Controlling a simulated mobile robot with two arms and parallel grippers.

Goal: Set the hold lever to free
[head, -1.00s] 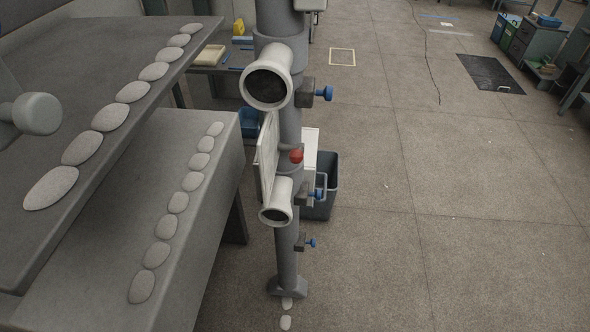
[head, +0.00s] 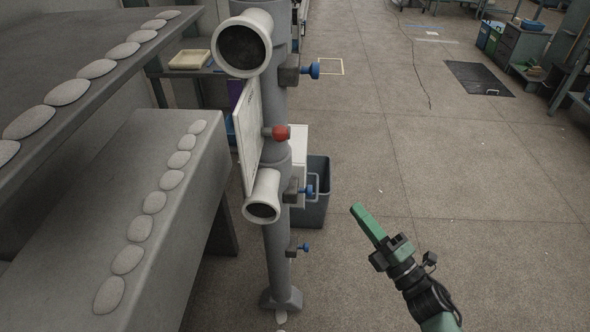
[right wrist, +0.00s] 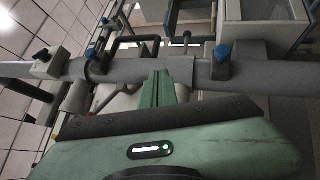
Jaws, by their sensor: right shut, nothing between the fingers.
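A short lever with a red ball knob (head: 277,132) sticks out from the grey upright post (head: 279,232), beside a white plate (head: 248,135). I take it for the hold lever; no setting mark is readable. My right gripper (head: 359,212) has green fingers, shut and empty. In the head view it is right of and below the red knob, clear of the post. In the right wrist view the shut fingers (right wrist: 164,82) point toward the post (right wrist: 125,69), which lies across the picture. My left gripper is not in view.
Blue-knobbed clamps (head: 311,70) stick out from the post's right side, and two white tubes (head: 242,44) from its front. A dark bin (head: 316,200) stands behind. Grey ledges with pale oval pads (head: 163,180) fill the left. The floor at right is open.

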